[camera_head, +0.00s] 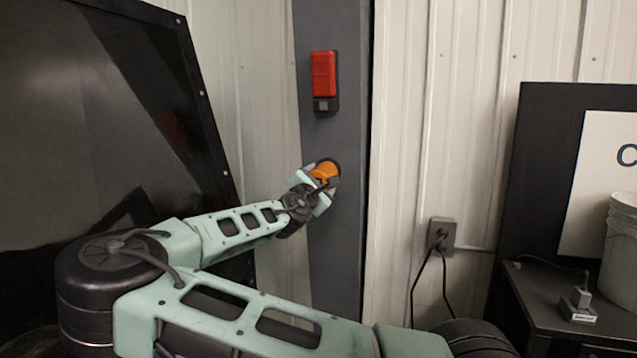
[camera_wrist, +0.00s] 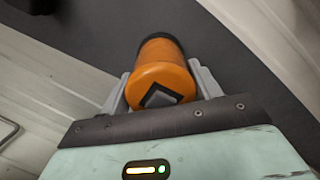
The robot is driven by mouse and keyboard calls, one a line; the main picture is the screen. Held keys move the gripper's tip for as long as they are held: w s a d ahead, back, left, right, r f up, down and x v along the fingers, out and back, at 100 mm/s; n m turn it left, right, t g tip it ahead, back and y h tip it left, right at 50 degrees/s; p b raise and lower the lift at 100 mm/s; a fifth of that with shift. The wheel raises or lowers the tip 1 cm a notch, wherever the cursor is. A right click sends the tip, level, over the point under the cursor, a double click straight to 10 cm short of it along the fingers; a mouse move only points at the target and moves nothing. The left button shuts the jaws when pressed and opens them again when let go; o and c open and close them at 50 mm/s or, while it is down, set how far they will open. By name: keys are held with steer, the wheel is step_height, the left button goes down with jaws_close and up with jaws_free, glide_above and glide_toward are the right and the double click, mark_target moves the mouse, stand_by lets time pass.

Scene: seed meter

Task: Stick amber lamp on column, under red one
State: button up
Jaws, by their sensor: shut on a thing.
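The amber lamp (camera_head: 325,171) is an orange cylinder with a dark base, held against or very near the face of the grey column (camera_head: 334,240). It lies below the red lamp (camera_head: 323,73), which is fixed on the same column on a dark mount. My gripper (camera_head: 318,183) is shut on the amber lamp. In the wrist view the amber lamp (camera_wrist: 160,72) sits between the two grey fingers, its dark end toward the column (camera_wrist: 235,50). I cannot tell whether that end touches the column.
A large dark glossy panel (camera_head: 90,100) stands at the left. Pale ribbed wall (camera_head: 450,90) lies behind. A wall socket (camera_head: 441,235) with cables is right of the column. A dark bench (camera_head: 545,290) with a white bucket (camera_head: 622,240) is at far right.

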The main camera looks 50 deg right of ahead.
steer(key=shift+d, duration=0.2)
stand_by(0.7)
steer(key=o, duration=1)
steer(key=shift+o, duration=0.2)
steer(key=b+v, duration=0.6)
steer(key=v, duration=1.8)
steer(key=shift+a, duration=0.2)
steer(key=shift+s+r, duration=0.1)
